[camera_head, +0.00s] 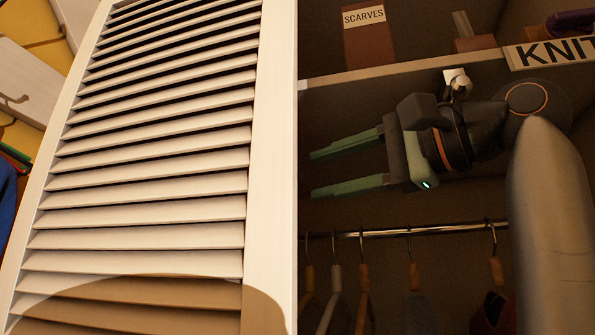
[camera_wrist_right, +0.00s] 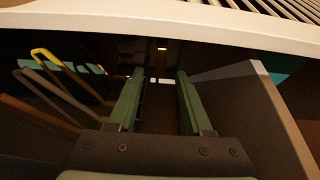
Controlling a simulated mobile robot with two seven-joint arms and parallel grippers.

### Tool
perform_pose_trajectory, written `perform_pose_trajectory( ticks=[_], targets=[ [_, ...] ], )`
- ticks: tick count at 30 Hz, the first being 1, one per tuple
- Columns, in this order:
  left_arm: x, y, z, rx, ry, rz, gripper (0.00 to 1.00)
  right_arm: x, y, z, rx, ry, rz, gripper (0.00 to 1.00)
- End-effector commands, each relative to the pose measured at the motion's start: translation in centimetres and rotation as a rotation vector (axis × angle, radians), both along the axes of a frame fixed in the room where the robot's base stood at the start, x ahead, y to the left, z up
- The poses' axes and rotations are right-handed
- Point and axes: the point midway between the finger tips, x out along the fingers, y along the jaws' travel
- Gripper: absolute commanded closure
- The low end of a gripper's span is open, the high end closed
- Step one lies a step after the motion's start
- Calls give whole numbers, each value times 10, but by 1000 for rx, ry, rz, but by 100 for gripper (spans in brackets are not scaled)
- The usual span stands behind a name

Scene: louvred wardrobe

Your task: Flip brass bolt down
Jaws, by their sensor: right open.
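My right gripper (camera_head: 312,174) is open and empty inside the dark wardrobe, its green fingers pointing left toward the inner edge of the louvred door (camera_head: 270,150). It is below the shelf and above the hanging rail. In the right wrist view the fingers (camera_wrist_right: 160,74) are apart with nothing between them. A small pale metal fitting (camera_head: 458,83) sits at the shelf's front edge, just above the right wrist; I cannot tell whether it is the brass bolt. No other bolt can be made out. My left gripper is not in view.
The shelf (camera_head: 400,73) carries a box labelled SCARVES (camera_head: 368,35) and a KNIT sign (camera_head: 555,52). Below, a rail (camera_head: 400,231) holds several hangers (camera_head: 363,285). In the right wrist view, hangers (camera_wrist_right: 50,75) are left of the fingers and a pale-edged panel (camera_wrist_right: 240,95) is right.

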Motion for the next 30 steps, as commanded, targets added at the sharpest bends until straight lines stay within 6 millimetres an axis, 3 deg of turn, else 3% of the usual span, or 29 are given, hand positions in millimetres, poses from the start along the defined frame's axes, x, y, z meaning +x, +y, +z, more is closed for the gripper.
perform_pose_trajectory(
  ticks=[3, 9, 21, 30],
  targets=[
    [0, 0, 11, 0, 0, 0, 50, 15, 18, 2, -1, 3, 3, 50],
    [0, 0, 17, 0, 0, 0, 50, 31, 37, 1, -2, 1, 1, 50],
    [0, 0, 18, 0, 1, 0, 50, 36, 42, 0, 1, -1, 0, 50],
    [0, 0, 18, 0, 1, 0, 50, 36, 42, 0, 1, -1, 0, 84]
  ],
)
